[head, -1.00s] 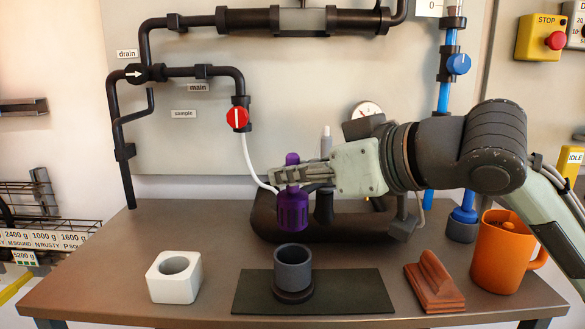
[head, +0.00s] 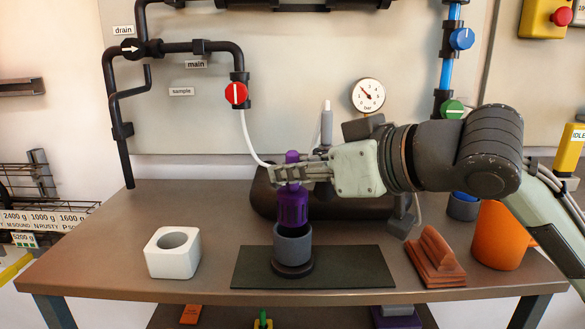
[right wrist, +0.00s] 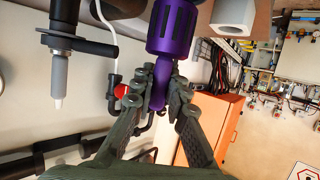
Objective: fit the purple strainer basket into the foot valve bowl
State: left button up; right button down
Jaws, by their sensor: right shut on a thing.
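The purple strainer basket (head: 291,207) is upright, its slotted body pointing down and its stem up. My right gripper (head: 285,174) is shut on its stem; the right wrist view also shows the basket (right wrist: 173,28) between my fingers (right wrist: 152,95). The dark grey foot valve bowl (head: 293,246) stands on a black mat (head: 350,268). The basket is over the bowl, and its lower end meets the bowl's rim in the head view. I cannot tell whether it is inside the bowl. My left gripper does not show.
A white block with a round hole (head: 173,253) stands left of the mat. Dark pipework (head: 262,200) lies behind the basket. The table's front left is clear.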

aim_at(292, 151)
dwell(0.4)
jog(key=shift+p, duration=0.45)
jog(key=shift+p, duration=0.5)
dwell(0.8)
jog(key=shift+p, duration=0.3)
jog(key=shift+f+b, duration=1.6)
jog(key=shift+f, duration=1.3)
jog(key=c, duration=1.5)
grip_release()
jog(key=shift+o, duration=0.3)
jog(key=shift+r, duration=0.1)
notch_tip(292, 151, up, 10)
jog(key=shift+f, duration=0.1)
